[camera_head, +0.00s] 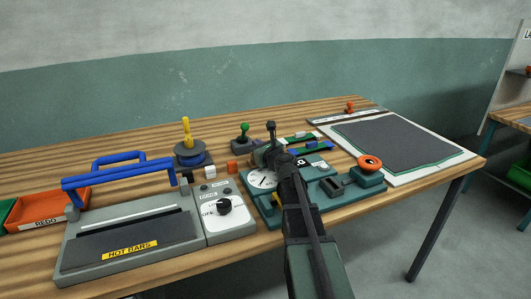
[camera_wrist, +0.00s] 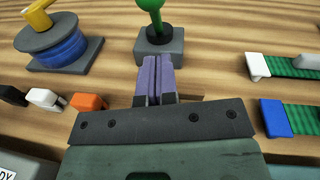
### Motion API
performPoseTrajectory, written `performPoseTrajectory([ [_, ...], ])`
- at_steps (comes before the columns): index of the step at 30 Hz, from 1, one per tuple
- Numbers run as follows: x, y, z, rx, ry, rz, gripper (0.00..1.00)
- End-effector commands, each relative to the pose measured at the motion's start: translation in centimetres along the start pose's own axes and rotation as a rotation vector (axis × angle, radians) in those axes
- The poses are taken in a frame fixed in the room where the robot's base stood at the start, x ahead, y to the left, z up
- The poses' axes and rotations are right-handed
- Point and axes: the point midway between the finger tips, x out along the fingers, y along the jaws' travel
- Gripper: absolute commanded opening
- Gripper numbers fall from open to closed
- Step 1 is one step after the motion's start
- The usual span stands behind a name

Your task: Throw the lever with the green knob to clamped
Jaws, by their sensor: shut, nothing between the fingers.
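The lever with the green knob (camera_head: 244,127) stands on a small dark grey base at the back middle of the table. In the wrist view the green knob (camera_wrist: 150,5) is cut off by the top edge, and its stalk rises nearly upright from the grey base (camera_wrist: 172,47). My gripper (camera_wrist: 154,60) is shut and empty, its two purple-grey fingers together. No clamped marking is readable.
A blue spool with a yellow handle (camera_wrist: 60,48) stands left of the lever. An orange block (camera_wrist: 88,102) and a white block (camera_wrist: 45,98) lie nearby. Green strips with a white end (camera_wrist: 257,66) and a blue end (camera_wrist: 275,118) lie right. A blue-handled sealer (camera_head: 125,245) is at front left.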

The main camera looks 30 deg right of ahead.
Motion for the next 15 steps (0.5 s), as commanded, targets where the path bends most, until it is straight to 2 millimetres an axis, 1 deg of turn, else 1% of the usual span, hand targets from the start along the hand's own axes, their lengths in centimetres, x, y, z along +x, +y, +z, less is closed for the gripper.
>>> performPoseTrajectory([
  [1,1.4,-0.1,-0.1,0.0,0.0,0.001,0.0],
  [3,2.0,-0.2,1.7,0.0,0.0,0.001,0.0],
  [6,3.0,-0.1,2.6,0.001,0.0,0.001,0.0],
  [10,3.6,0.0,2.9,0.001,0.0,0.0,0.0],
  [15,3.6,0.0,2.8,0.0,0.0,0.0,0.0],
])
